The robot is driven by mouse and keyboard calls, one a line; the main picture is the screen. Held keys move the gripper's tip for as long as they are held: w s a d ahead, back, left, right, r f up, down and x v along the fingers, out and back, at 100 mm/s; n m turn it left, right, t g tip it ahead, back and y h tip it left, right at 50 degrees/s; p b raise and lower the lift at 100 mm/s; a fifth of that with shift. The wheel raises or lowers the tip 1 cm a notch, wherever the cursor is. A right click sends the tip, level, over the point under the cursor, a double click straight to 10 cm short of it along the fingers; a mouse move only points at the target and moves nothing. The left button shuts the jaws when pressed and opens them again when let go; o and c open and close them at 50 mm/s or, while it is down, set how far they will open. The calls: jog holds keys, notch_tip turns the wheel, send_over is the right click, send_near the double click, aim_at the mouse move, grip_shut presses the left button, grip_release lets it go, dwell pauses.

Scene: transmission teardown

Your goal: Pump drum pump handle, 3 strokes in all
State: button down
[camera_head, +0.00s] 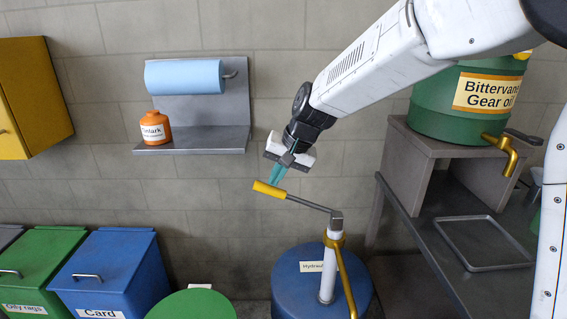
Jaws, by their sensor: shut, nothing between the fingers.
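The drum pump stands upright on a blue drum (287,290) with a label that begins "Hydraul". Its white column (329,272) carries a yellow spout (346,280). The pump handle is a dark lever (309,205) with a yellow grip (269,189), reaching left from the column top and rising slightly toward the grip. My gripper (277,174), with teal fingers, is shut and points down just above the right end of the yellow grip. Whether the fingertips touch the grip I cannot tell. Nothing shows held between the fingers.
A wall shelf (190,145) holds an orange bottle (155,128) and a blue roll (184,77). Blue (108,268) and green (40,262) bins stand at left. A green gear oil drum (466,105) sits on a stand over a grey bench (425,240) at right.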

jog(key=shift+w+a+f, duration=0.1)
jog(key=shift+a+f, duration=0.05)
jog(key=shift+f, duration=0.25)
